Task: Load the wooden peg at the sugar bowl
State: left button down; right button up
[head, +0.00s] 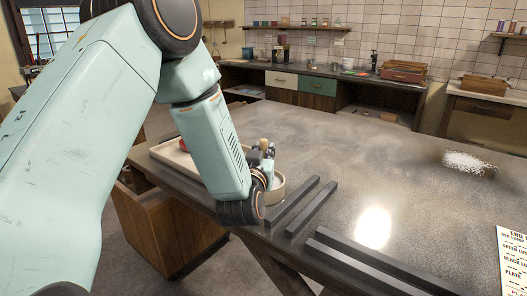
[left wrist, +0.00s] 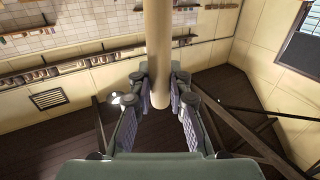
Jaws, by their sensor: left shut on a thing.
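My left gripper (head: 267,160) is low over the near left part of the table, beside a pale tray. It is shut on the wooden peg, whose light tip (head: 264,143) shows above the fingers. In the left wrist view the peg (left wrist: 158,45) is a plain pale cylinder standing between the two fingers of the left gripper (left wrist: 160,88). My left forearm hides part of the tray and whatever is behind it. I cannot pick out a sugar bowl for certain. My right gripper is not in view.
The pale tray (head: 172,155) holds a red thing (head: 183,144). Dark bars (head: 312,205) lie on the table (head: 370,150) right of my gripper. White grains (head: 468,162) are heaped at the far right. A printed sheet (head: 513,262) lies at the right edge. The table's middle is clear.

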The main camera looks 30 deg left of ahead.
aim_at(264, 140)
pick_arm(q)
jog(key=shift+w+f, duration=0.1)
jog(key=shift+f, duration=0.15)
dwell(0.4)
jog(key=shift+f+b, duration=0.25)
jog(key=shift+b, duration=0.1)
jog(key=shift+f, duration=0.15)
dwell(0.4)
jog(key=shift+r+p, duration=0.65)
jog(key=shift+r, duration=0.1)
jog(key=shift+r+p, duration=2.4)
jog(key=shift+r, duration=0.5)
jog(key=shift+f, duration=0.1)
